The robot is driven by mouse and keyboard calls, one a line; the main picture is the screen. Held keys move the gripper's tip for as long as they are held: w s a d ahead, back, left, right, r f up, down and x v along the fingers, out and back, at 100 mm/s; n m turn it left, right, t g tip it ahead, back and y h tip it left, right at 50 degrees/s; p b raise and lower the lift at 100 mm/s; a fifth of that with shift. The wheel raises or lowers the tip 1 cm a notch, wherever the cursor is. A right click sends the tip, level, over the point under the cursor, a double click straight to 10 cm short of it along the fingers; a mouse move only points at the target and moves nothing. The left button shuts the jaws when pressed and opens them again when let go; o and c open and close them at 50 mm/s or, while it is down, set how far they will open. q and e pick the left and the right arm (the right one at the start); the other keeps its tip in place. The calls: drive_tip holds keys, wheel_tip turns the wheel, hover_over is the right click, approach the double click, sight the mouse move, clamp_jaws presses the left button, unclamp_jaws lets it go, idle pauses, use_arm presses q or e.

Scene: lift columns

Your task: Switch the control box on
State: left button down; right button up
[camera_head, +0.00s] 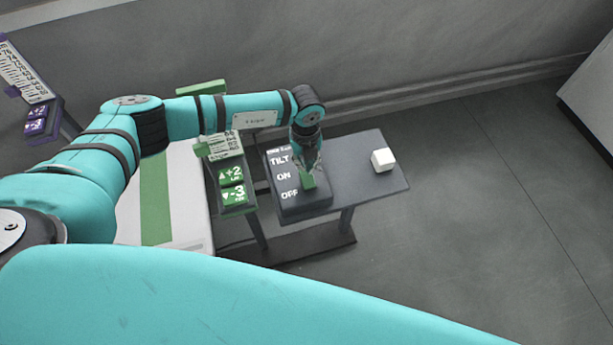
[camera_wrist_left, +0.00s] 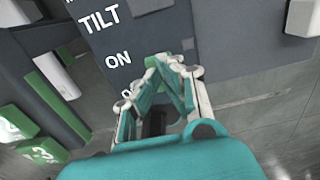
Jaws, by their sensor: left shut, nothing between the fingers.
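The control box (camera_head: 305,204) is a dark panel on a grey table, with white labels TILT, ON and OFF down its left side. It also shows in the left wrist view (camera_wrist_left: 155,38), where TILT and ON are readable and the lowest label is mostly covered. My left gripper (camera_head: 307,172) is shut over the box, right of the ON and OFF labels. In the left wrist view its closed fingers (camera_wrist_left: 168,65) point at the panel. A small green part (camera_head: 308,182) shows by the fingertips; the switch position and any contact are hidden. My right gripper is out of view.
A white cube (camera_head: 382,160) sits on the right of the grey table (camera_head: 350,185). Left of the box stands a panel with green +2 and -3 buttons (camera_head: 232,185). A white platform with a green stripe (camera_head: 157,205) is farther left. Floor to the right is clear.

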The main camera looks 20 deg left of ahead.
use_arm(q)
drive_tip(key=shift+s+f+b, duration=0.1)
drive_tip(key=shift+f+b, duration=1.05)
drive_tip(key=shift+f, duration=0.2)
idle(0.6)
drive_tip(key=shift+r+p, duration=2.85)
drive_tip(key=shift+r, duration=0.75)
drive_tip(key=shift+f, duration=0.1)
